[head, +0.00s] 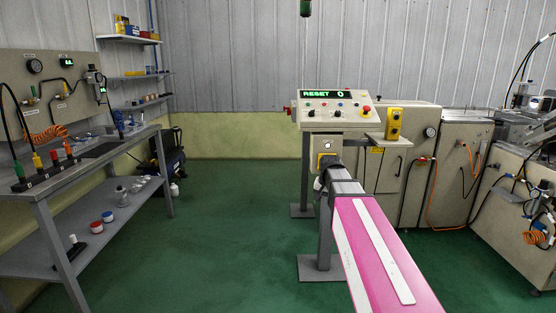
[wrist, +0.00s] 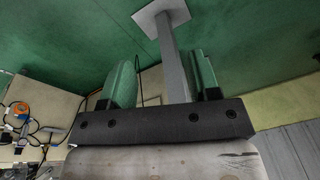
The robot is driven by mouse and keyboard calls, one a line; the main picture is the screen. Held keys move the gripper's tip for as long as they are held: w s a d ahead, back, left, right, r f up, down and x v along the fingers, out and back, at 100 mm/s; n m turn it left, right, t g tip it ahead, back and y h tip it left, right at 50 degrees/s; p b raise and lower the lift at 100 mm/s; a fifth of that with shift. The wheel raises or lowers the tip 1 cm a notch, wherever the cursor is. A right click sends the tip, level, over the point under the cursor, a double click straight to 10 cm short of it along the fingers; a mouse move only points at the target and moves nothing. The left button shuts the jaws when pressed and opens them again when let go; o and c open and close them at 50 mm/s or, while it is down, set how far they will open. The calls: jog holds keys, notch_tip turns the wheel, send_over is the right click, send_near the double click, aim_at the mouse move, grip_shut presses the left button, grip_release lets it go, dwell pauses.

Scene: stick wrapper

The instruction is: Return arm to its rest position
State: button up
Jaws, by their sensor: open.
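My pink and white arm reaches forward from the bottom right of the head view. My gripper (head: 322,182) is at its far end, small and partly hidden by the wrist, just below the control console (head: 334,112). In the wrist view my gripper (wrist: 159,75) shows two greenish fingers spread apart with nothing held between them. A grey post (wrist: 175,60) with a square foot plate shows behind the gap. The console's green display reads "RESET 0".
A box with a yellow-framed front (head: 327,146) hangs under the console, close to my wrist. Beige cabinets (head: 400,180) and machines stand at the right. A metal workbench (head: 85,160) with tools stands at the left. Green floor (head: 225,240) is clear between bench and arm.

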jog(key=s+f+n+g, duration=0.2)
jog(key=s+f+n, duration=0.2)
jog(key=s+f, duration=1.5)
jog(key=shift+s+f, duration=0.35)
jog(key=shift+s, duration=0.15)
jog(key=shift+o, duration=0.2)
